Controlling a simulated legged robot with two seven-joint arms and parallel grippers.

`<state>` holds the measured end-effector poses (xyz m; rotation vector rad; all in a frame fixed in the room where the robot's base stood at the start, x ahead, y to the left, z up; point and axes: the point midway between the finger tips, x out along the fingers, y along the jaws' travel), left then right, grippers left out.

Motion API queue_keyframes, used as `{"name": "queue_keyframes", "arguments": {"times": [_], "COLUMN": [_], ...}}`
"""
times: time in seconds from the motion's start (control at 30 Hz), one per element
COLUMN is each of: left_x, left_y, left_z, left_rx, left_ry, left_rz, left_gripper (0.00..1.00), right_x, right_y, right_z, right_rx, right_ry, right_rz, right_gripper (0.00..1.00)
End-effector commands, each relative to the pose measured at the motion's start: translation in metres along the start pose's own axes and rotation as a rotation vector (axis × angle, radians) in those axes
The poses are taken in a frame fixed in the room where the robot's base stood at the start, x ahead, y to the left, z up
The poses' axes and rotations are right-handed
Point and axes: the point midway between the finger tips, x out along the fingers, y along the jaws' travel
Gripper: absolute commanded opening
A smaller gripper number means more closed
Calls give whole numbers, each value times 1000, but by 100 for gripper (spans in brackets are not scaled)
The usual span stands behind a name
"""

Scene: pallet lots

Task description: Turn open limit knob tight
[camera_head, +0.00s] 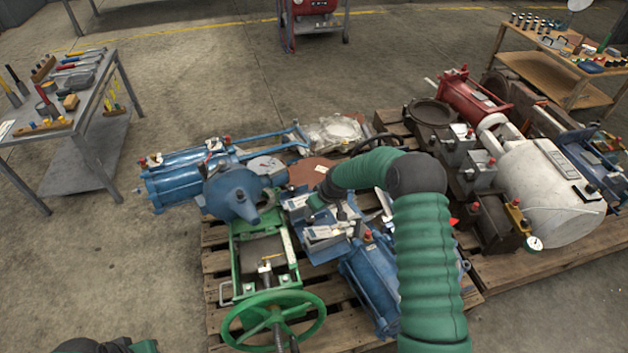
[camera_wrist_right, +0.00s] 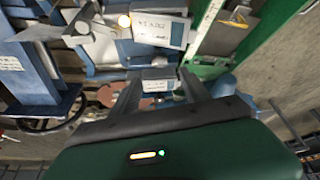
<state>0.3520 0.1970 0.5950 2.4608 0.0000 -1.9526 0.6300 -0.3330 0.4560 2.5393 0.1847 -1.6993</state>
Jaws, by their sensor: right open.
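A blue valve actuator (camera_head: 235,190) with a long cylinder lies on the pallet, above a green valve frame. My right gripper (camera_wrist_right: 160,76) is open over the blue equipment. In the right wrist view, a small blue block with a white label (camera_wrist_right: 157,82) shows between its fingers, and I cannot tell whether they touch it. I cannot tell which part is the open limit knob. In the head view my right forearm covers part of this area. My left gripper is not in view.
A green handwheel (camera_head: 275,318) stands at the pallet's front. Red and white machinery (camera_head: 555,190) fills the pallet at right. A tool table (camera_head: 65,110) is at left, a wooden cart (camera_head: 550,75) at far right. Floor between table and pallet is clear.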

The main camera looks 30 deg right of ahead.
Motion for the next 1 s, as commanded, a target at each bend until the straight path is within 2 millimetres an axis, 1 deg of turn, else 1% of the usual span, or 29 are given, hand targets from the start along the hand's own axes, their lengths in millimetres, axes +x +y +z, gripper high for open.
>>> {"name": "queue_keyframes", "arguments": {"times": [0.03, 0.27, 0.3, 0.5, 0.9, 1.0], "left_x": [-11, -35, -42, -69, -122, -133], "left_y": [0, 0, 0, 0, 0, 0], "left_z": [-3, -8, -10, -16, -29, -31], "left_rx": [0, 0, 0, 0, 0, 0], "left_ry": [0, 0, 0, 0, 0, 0], "left_rz": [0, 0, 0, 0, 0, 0], "left_gripper": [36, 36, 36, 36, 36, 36], "right_x": [-19, -74, -83, -126, -214, -232], "right_y": [1, 1, -7, -28, -66, -74], "right_z": [-2, -2, -5, -8, -9, -8], "right_rx": [0, 2, -5, -15, -18, -16], "right_ry": [1, 1, -6, -33, -77, -86], "right_rz": [1, 2, 1, 6, 21, 26], "right_gripper": [54, 54, 54, 54, 54, 54]}}
